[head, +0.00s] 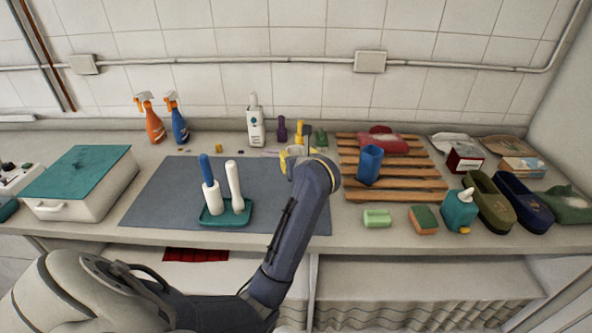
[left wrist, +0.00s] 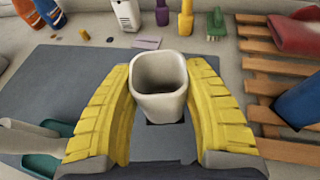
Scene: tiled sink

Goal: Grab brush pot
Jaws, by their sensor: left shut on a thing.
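A cream-white, square, empty pot (left wrist: 160,88), which looks like the brush pot, stands between the yellow fingers of my left gripper (left wrist: 158,100). The fingers touch it on both sides, and its open mouth faces the wrist camera. In the head view my left gripper (head: 294,160) is at the back right edge of the grey mat, and the pot (head: 296,151) is partly hidden by it and the arm. My right gripper is not in view.
A teal tray (head: 223,219) with white holders is on the mat (head: 150,203). Several bottles (head: 255,124) line the back wall.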

